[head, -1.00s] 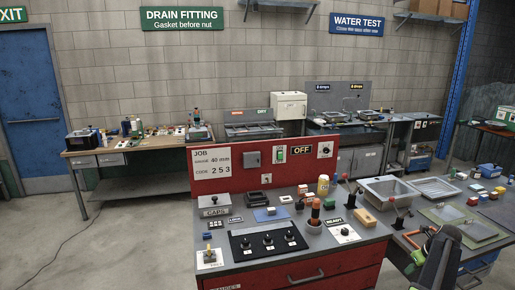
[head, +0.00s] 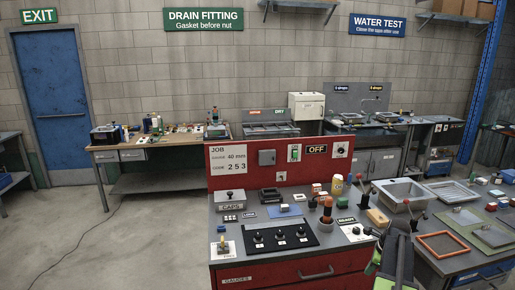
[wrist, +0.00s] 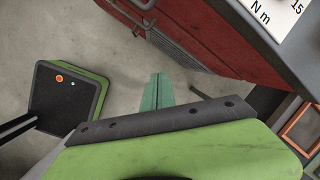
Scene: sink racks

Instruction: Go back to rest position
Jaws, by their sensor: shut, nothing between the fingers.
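My arm (head: 397,255) shows at the lower right of the head view, in front of the workbench's right part. My gripper's fingertips cannot be made out there. In the wrist view my gripper (wrist: 157,80) shows as two teal fingers side by side, closed together with nothing between them. They are over the grey floor (wrist: 205,105), apart from the red cabinet (wrist: 215,35) at the upper right.
The red-fronted bench (head: 280,271) carries switches, knobs and small parts. To its right are a metal sink tray (head: 402,192) and an orange frame (head: 442,245), also in the wrist view (wrist: 302,128). Open floor (head: 130,235) lies to the left.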

